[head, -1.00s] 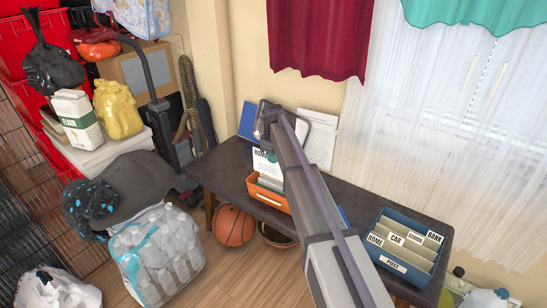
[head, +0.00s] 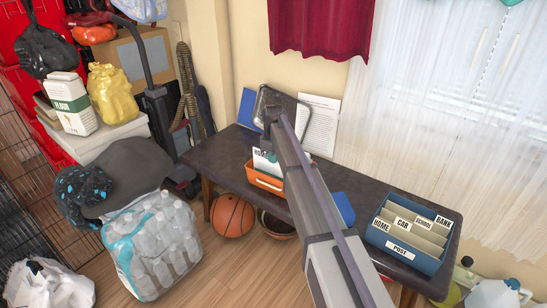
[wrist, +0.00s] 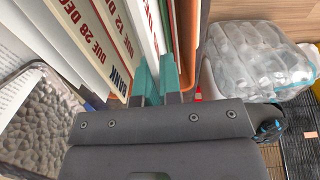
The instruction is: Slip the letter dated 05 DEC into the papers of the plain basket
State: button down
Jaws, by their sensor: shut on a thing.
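The orange basket (head: 265,180) has no label that I can see. It stands on the dark table with upright papers and a HOME tab in it; its rim (wrist: 189,45) shows in the wrist view. My gripper's teal fingers (wrist: 158,76) are close together at these papers, shut on a thin pale letter (wrist: 152,28). Its date is not readable. Beside it stand sheets marked DUE 12 DEC (wrist: 118,30) and DUE 28 DEC (wrist: 85,30), and a BANK tab. The blue basket (head: 405,255), labelled POST, has HOME, CAR, SCHOOL and BANK dividers. My fingertips are hidden in the head view.
A framed textured panel (wrist: 40,125) and a printed sheet (head: 318,122) lean at the wall behind the orange basket. A blue object (head: 343,208) lies between the baskets. The table (head: 225,160) is bare left of the orange basket. A basketball (head: 232,215) is below.

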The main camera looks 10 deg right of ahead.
jog(key=shift+f, duration=0.5)
jog(key=c, duration=1.2)
grip_release()
jog(key=shift+r, duration=0.15)
notch_tip(320, 180, up, 11)
jog(key=p, duration=1)
jog(key=shift+p, duration=0.35)
jog(key=shift+f, duration=0.2)
